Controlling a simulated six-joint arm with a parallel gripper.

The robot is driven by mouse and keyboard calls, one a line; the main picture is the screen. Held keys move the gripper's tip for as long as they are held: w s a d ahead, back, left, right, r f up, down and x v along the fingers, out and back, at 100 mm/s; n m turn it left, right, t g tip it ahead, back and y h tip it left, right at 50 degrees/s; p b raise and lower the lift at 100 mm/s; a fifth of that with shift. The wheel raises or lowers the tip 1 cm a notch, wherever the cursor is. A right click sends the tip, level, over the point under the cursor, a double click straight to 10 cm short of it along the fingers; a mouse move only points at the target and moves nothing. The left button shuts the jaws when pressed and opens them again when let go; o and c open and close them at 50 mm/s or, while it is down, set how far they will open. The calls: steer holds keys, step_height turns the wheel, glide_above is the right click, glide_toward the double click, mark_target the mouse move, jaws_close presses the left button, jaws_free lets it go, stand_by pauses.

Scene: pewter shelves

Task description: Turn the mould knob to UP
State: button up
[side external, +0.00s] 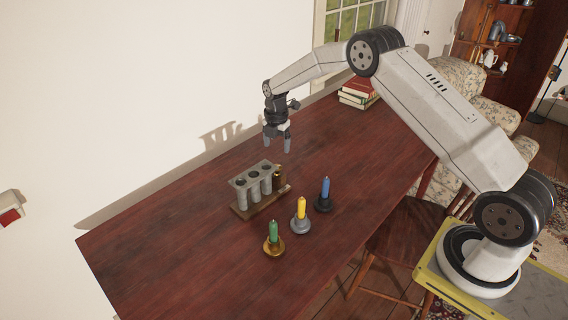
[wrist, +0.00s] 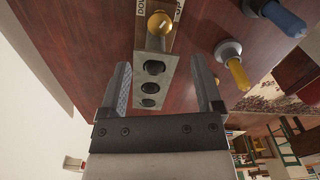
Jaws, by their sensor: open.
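The grey candle mould (side external: 241,189) stands on a wooden base (side external: 247,211) on the table, with several open tubes in its top plate. Its brass knob (side external: 277,172) is at the right end of the mould. In the wrist view the round knob (wrist: 160,24) sits beyond the mould's top plate (wrist: 153,64), on a pale label strip (wrist: 145,8) whose letters are cut off and only partly readable. I cannot tell the knob's setting. My gripper (side external: 278,143) is open and empty, above and behind the mould. Its fingers (wrist: 159,65) are apart from the knob.
In front of the mould stand a green candle (side external: 273,232), a yellow candle (side external: 301,208) and a blue candle (side external: 325,188), each in a holder. Stacked books (side external: 358,93) lie at the table's far end. A white wall (side external: 120,110) runs along the back.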

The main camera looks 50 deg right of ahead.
steer(key=shift+f, duration=0.1)
steer(key=shift+f, duration=3.8)
jaws_close()
